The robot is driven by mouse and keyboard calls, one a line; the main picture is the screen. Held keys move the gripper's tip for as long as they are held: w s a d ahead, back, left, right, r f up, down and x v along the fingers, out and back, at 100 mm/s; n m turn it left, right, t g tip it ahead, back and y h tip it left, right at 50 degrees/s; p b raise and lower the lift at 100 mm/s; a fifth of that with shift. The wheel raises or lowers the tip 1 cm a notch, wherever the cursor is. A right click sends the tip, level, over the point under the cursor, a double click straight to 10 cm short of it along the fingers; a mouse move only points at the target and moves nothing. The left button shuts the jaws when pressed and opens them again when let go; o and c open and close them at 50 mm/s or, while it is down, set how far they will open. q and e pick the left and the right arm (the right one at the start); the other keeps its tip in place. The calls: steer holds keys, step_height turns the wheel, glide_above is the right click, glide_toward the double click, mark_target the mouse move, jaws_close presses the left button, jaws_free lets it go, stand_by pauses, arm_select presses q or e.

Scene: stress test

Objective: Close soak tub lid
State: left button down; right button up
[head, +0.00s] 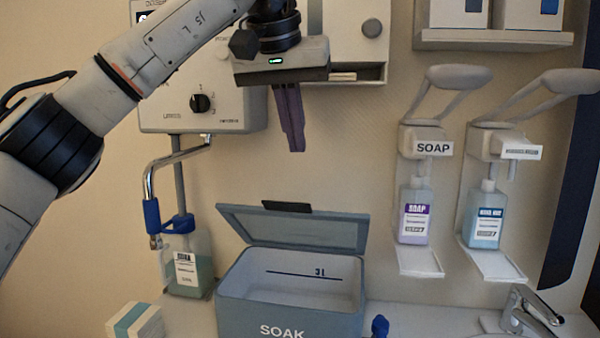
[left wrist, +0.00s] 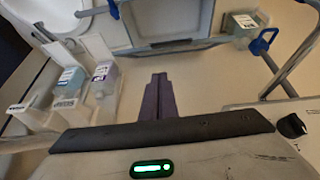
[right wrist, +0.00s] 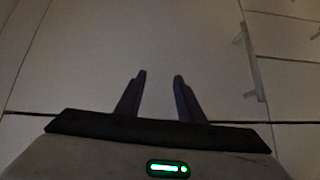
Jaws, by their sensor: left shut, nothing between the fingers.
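The soak tub (head: 290,310) is a grey-blue box with white inner walls and SOAK on its front. Its lid (head: 290,230) stands open, tilted up at the back, with a black tab (head: 287,206) on its upper edge. My left gripper (head: 297,150) is shut and empty, pointing down above the lid and apart from it. In the left wrist view the shut fingers (left wrist: 158,78) point toward the lid (left wrist: 165,18). My right gripper (right wrist: 158,75) is open and empty in the right wrist view, facing pale panels; it is not in the head view.
A jug (head: 186,265) with a blue-handled pipe above it stands left of the tub. A small box (head: 135,322) lies at front left. Two wall dispensers with bottles (head: 414,215) and a tap (head: 530,312) are at right. A wall unit (head: 205,100) is behind my left arm.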

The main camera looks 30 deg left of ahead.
arm_select(q)
steer(key=a+r, duration=0.2)
steer(key=y+b, duration=0.1)
glide_above(286, 203)
steer(key=w+a, duration=0.1)
steer(key=w, duration=0.2)
step_height(286, 203, down, 8)
steer(key=shift+f, duration=0.25)
steer(key=shift+s+d+f+b, duration=0.25)
steer(key=shift+s+f+b, duration=0.3)
steer(key=shift+s+f, duration=0.45)
steer(key=shift+s+d+f, duration=0.1)
steer(key=shift+s+f, duration=0.2)
steer(key=shift+s, duration=0.05)
arm_select(e)
steer(key=shift+w+f, duration=0.2)
steer(key=shift+f, duration=0.85)
